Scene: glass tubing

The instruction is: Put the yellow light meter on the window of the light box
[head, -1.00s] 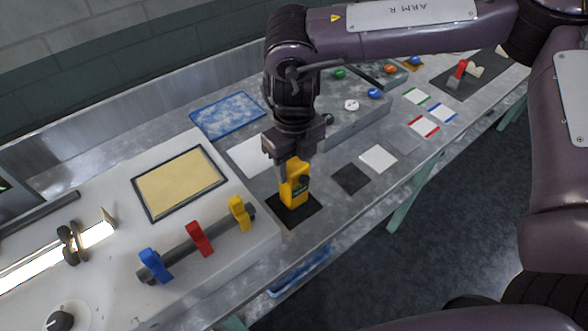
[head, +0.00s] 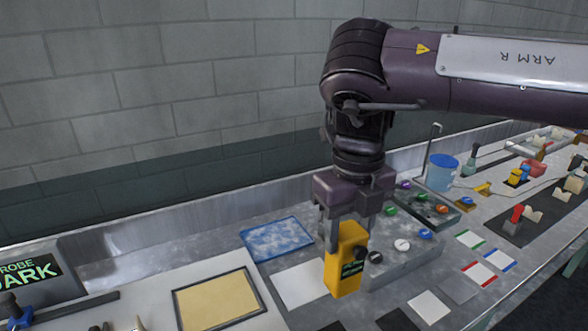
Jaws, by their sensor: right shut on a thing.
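The yellow light meter (head: 344,272) is a small upright yellow block with a dark display and a dark round knob. My right gripper (head: 347,232) is shut on its upper part and holds it raised over the bench. The light box (head: 135,301) is a pale box at the lower left. Its window (head: 217,302) is a cream-yellow panel in a dark frame, to the left of the meter and apart from it. The box's lower part is cut off by the picture edge. My left gripper is not in view.
A display (head: 37,272) reading "DARK" stands at the far left. A blue mottled pad (head: 276,239) and a white sheet (head: 298,284) lie between window and meter. A grey panel with coloured knobs (head: 402,245) stands just right. A blue cup (head: 441,172) stands farther back.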

